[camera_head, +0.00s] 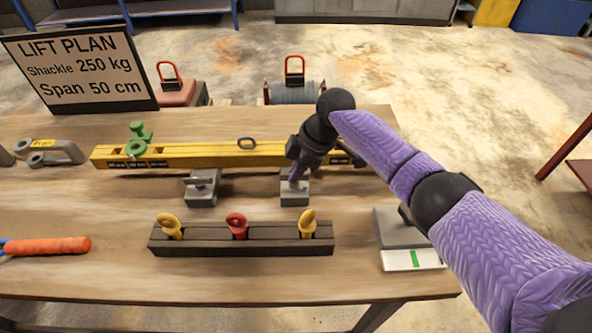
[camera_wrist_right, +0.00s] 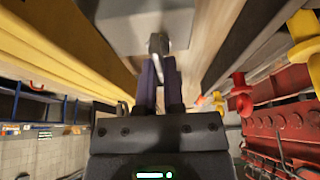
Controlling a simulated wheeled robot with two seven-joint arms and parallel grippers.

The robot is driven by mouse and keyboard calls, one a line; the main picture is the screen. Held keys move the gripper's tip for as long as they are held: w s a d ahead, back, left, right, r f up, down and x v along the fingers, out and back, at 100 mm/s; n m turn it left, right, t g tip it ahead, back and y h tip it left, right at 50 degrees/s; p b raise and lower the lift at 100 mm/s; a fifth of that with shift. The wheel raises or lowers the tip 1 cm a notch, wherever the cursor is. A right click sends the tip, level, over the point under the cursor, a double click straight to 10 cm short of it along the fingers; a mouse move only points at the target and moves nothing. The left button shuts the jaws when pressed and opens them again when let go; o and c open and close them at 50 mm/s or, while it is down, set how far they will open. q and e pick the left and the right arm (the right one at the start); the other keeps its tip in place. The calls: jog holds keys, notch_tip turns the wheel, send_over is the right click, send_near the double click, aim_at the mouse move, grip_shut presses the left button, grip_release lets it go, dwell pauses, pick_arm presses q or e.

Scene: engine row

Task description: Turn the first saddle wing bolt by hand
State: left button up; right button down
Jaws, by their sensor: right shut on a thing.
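Two grey saddles stand on the bench in front of a yellow beam (camera_head: 215,155). The left saddle (camera_head: 201,196) carries a grey wing bolt (camera_head: 203,178) on top. My right gripper (camera_head: 294,179) reaches down over the right saddle (camera_head: 295,200), which also shows in the wrist view (camera_wrist_right: 130,30). In the wrist view, the purple fingers of my right gripper (camera_wrist_right: 159,62) are shut on the grey wing bolt (camera_wrist_right: 157,42) of that saddle. In the head view, the gripper mostly hides this bolt. My left gripper is out of view.
A dark rack (camera_head: 205,244) with yellow and red eye bolts stands in front of the saddles. A lift plan sign (camera_head: 80,68) stands behind.

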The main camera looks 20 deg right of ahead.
dwell(0.3)
jog(key=c, duration=0.7)
grip_release()
jog(key=shift+c, duration=0.2)
jog(key=p+v, duration=0.3)
jog(key=v, duration=0.7)
jog(key=shift+f, duration=0.1)
